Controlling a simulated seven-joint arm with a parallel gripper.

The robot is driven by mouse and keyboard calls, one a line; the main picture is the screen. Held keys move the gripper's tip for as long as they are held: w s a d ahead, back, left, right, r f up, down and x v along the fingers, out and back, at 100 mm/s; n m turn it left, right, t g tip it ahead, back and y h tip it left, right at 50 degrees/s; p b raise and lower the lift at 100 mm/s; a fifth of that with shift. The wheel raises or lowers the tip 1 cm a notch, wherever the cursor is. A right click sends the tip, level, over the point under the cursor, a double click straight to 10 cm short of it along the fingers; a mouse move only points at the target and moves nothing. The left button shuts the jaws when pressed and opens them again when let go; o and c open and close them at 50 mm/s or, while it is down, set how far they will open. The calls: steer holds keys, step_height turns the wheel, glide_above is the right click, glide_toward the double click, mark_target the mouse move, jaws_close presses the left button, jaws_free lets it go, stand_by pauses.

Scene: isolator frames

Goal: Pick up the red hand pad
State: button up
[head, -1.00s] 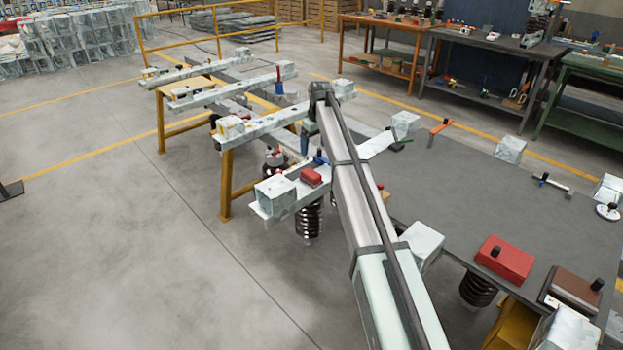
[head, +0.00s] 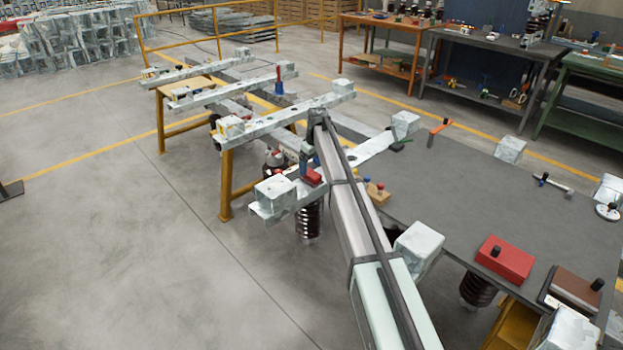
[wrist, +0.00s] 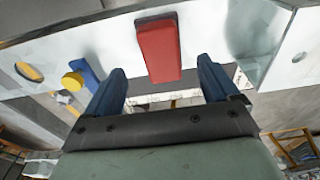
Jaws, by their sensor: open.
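A small red block, which looks like the red hand pad (head: 314,178), lies on the pale metal beam (head: 283,206). In the wrist view the pad (wrist: 158,48) lies on the bright metal face, ahead of and between my finger tips. My gripper (head: 307,160) is just above the pad in the head view and partly covers it. Its two dark blue fingers (wrist: 160,68) are spread apart and nothing is held. I cannot tell whether a finger touches the pad. A blue piece with a yellow knob (wrist: 76,79) is left of the fingers in the wrist view.
A pale block (head: 274,193) stands on the beam's end, left of the pad. A larger red block with a black knob (head: 505,262) lies on the grey table (head: 450,195). A wooden block with coloured pegs (head: 377,194) is right of my arm.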

mark_target(312, 173)
steer(key=shift+a+f, duration=0.15)
steer(key=shift+f, duration=2.15)
steer(key=shift+c, duration=0.4)
steer(key=c, duration=1.1)
